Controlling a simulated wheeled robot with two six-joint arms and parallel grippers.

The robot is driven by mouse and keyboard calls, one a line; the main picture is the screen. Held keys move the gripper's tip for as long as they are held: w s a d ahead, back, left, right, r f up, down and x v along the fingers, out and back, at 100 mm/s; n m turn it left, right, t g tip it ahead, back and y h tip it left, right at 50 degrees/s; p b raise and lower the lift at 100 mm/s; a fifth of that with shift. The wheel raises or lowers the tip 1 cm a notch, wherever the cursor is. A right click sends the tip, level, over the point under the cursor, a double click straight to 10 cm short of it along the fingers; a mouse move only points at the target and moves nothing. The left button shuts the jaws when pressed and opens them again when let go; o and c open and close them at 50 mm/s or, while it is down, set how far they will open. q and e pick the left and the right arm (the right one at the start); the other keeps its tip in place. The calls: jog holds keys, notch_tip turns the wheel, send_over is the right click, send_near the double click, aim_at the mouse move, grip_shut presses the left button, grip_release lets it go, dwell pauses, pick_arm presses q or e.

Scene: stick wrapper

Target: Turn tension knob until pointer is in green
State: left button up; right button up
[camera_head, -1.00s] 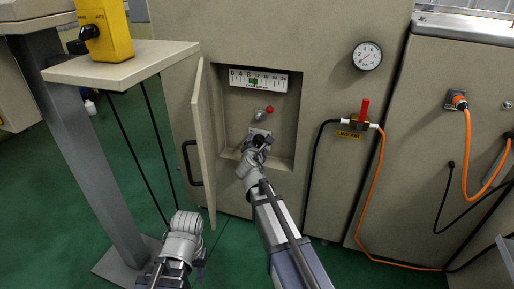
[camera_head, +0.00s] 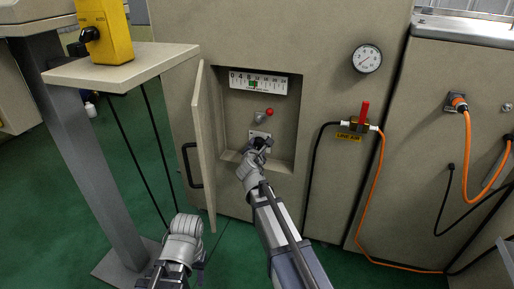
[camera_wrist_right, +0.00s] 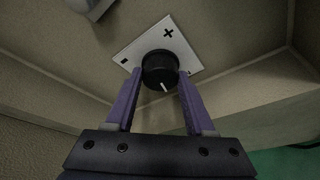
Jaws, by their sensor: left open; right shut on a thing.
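The tension knob (camera_wrist_right: 160,68) is black and round, on a white plate (camera_wrist_right: 137,48) with plus and minus marks. Its white line points down and slightly right in the right wrist view. My right gripper (camera_wrist_right: 160,78) has its purple fingers on both sides of the knob and is shut on it; in the head view the gripper (camera_head: 259,143) largely covers the knob. The white scale (camera_head: 270,82) above has a small green zone left of centre, with a reddish mark at it; the pointer's exact place is too small to tell. My left gripper (camera_head: 186,224) is open, low and away from the recess.
The beige cabinet door (camera_head: 204,145) stands open left of the recess. A red-tipped lever (camera_head: 268,112) sits between scale and knob. A yellow switch box (camera_head: 105,32) stands on a shelf at left. A gauge (camera_head: 367,58) and red-handled line air valve (camera_head: 363,112) are at right.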

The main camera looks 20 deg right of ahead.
jog(key=shift+f, duration=0.1)
grip_shut()
jog(key=shift+s+m+t+y+b, duration=0.1)
jog(key=shift+m+t+y+b, duration=0.3)
jog(key=shift+m+b, duration=0.45)
jog(key=shift+d+m+t+b, duration=0.1)
jog(key=shift+m+t+b, duration=0.6)
jog(key=shift+m, duration=0.65)
jog(key=o, duration=1.3)
grip_release()
